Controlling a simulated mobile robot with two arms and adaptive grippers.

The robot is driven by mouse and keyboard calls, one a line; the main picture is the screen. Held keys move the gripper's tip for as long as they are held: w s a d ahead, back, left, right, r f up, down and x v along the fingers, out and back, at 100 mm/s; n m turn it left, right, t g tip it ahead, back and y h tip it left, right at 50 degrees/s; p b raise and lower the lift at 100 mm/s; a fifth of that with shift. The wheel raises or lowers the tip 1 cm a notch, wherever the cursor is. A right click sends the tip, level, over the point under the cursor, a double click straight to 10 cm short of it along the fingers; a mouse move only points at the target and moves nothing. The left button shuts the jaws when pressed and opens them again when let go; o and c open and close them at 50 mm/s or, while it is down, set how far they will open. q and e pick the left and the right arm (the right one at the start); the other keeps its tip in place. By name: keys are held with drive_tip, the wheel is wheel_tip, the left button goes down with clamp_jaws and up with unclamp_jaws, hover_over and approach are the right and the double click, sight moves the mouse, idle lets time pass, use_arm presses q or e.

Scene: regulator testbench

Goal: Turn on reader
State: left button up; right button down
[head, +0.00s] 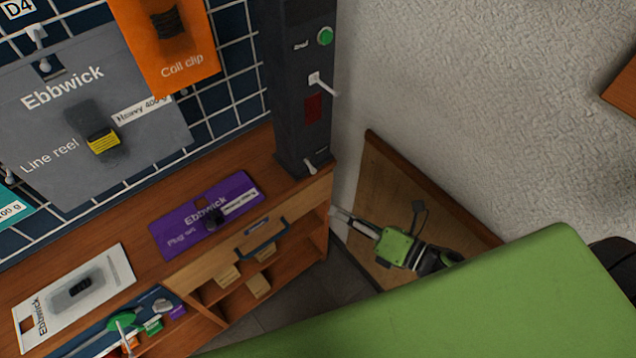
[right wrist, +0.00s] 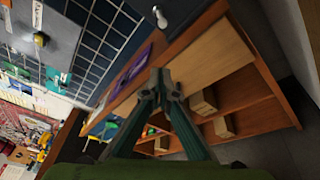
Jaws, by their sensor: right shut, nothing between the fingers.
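A dark upright post (head: 290,120) stands at the right end of the wooden bench. It carries a green round button (head: 325,36), a white lever switch (head: 320,83), a dark red panel (head: 313,108) and a smaller white lever (head: 311,167) near its foot. I cannot tell which part is the reader's switch. My right gripper (head: 338,212) is below and right of the post, apart from it, pointing left. In the right wrist view its fingertips (right wrist: 161,84) meet with nothing between them. A white lever (right wrist: 160,17) shows beyond them. My left gripper is out of view.
A purple card (head: 170,235) and a white card (head: 115,265) lie on the bench. Hanging packs, one orange (head: 190,60) and one grey (head: 40,140), cover the wire grid. Open shelves (head: 315,240) sit below.

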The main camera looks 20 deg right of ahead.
drive_tip(key=w+a+p, duration=0.1)
drive_tip(key=w, duration=0.2)
drive_tip(key=w+p, duration=0.1)
drive_tip(key=w, duration=0.2)
drive_tip(key=w+a+r+p, duration=0.1)
drive_tip(key=w, duration=0.2)
drive_tip(key=shift+a+r, duration=0.1)
drive_tip(key=shift+a, duration=0.2)
